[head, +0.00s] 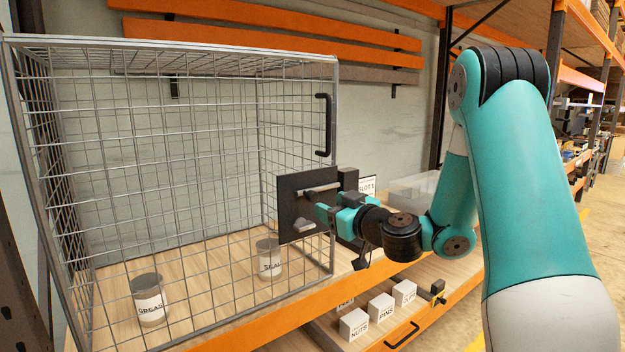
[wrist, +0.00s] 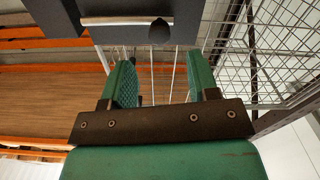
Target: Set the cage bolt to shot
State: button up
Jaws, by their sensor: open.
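The wire cage (head: 185,150) stands on the wooden shelf with its front closed across the picture. Its bolt (head: 322,188) is a pale bar across a dark plate (head: 290,205) at the right part of the cage front. A dark block (head: 348,179) sits just right of the plate. In the wrist view the bolt (wrist: 120,21) crosses the plate at the top, with a dark knob (wrist: 159,32) at its right. My gripper (head: 321,211) is open and empty in front of the plate. Its fingers (wrist: 162,75) point toward the knob, apart from it. I cannot tell whether the bolt enters the block.
A grease can (head: 149,300) and a second labelled can (head: 268,260) stand inside the cage. A black handle (head: 324,125) is on the cage front above the plate. White boxes (head: 380,307) sit on the lower shelf. A clear bin (head: 412,186) stands behind my arm.

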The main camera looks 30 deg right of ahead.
aim_at(315, 195)
jog(key=w+p, duration=0.1)
jog(key=w, duration=0.1)
jog(key=w+p, duration=0.1)
jog(key=w, duration=0.1)
jog(key=w+p, duration=0.2)
jog(key=shift+w+a+r, duration=0.1)
jog(key=shift+w+r, duration=0.15)
jog(key=shift+w+f+p, duration=0.25)
jog(key=shift+w+p, duration=0.2)
jog(key=shift+w, duration=0.35)
